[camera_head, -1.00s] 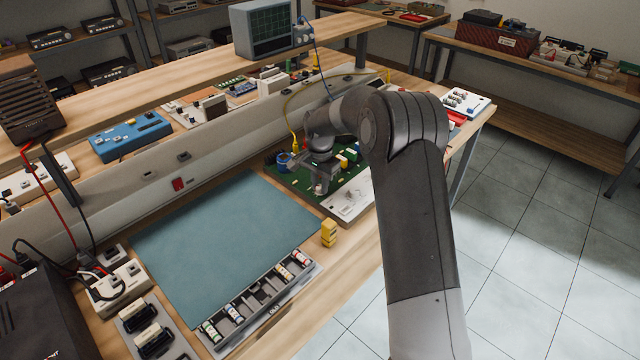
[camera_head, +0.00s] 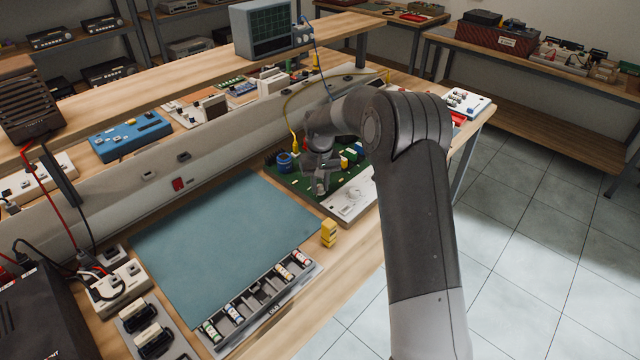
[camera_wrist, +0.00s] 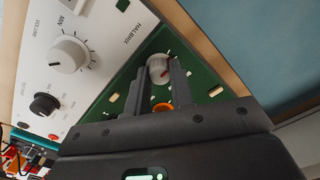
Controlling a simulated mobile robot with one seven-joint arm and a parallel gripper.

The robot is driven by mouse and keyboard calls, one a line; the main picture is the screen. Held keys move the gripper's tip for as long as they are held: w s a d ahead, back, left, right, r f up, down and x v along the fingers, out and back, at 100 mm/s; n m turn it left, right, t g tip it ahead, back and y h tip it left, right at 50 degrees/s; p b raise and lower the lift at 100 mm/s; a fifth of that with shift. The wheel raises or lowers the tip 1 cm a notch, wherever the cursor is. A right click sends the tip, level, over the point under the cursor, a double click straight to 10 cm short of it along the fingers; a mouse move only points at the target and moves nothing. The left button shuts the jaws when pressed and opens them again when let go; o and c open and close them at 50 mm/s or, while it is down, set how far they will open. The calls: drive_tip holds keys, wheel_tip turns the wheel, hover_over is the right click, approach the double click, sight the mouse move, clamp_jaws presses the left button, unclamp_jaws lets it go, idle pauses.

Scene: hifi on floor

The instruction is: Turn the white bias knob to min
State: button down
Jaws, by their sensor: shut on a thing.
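In the wrist view a white knob (camera_wrist: 158,66) with a red pointer line stands on the green circuit board (camera_wrist: 203,79). My gripper (camera_wrist: 160,78) has one finger on each side of this knob and is shut on it. The fingers hide part of its sides. A larger white knob (camera_wrist: 68,54) sits on the white panel beside the board, near the printed words MIN and VOLUME, apart from the fingers. In the head view my gripper (camera_head: 321,186) is low over the green board (camera_head: 287,183); the gripped knob is hidden there.
A black knob (camera_wrist: 43,104) is on the white panel. A blue coil (camera_head: 284,162) and other parts stand on the board close to my gripper. A yellow block (camera_head: 328,232) stands in front. The teal mat (camera_head: 220,235) to the left is clear.

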sight(320, 186)
drive_tip(key=n, duration=0.3)
drive_tip(key=shift+n, duration=2.1)
drive_tip(key=c, duration=1.3)
unclamp_jaws()
drive_tip(key=shift+o, duration=0.2)
drive_tip(key=shift+r, duration=0.1)
wheel_tip(320, 186, up, 11)
drive_tip(key=shift+f, duration=0.2)
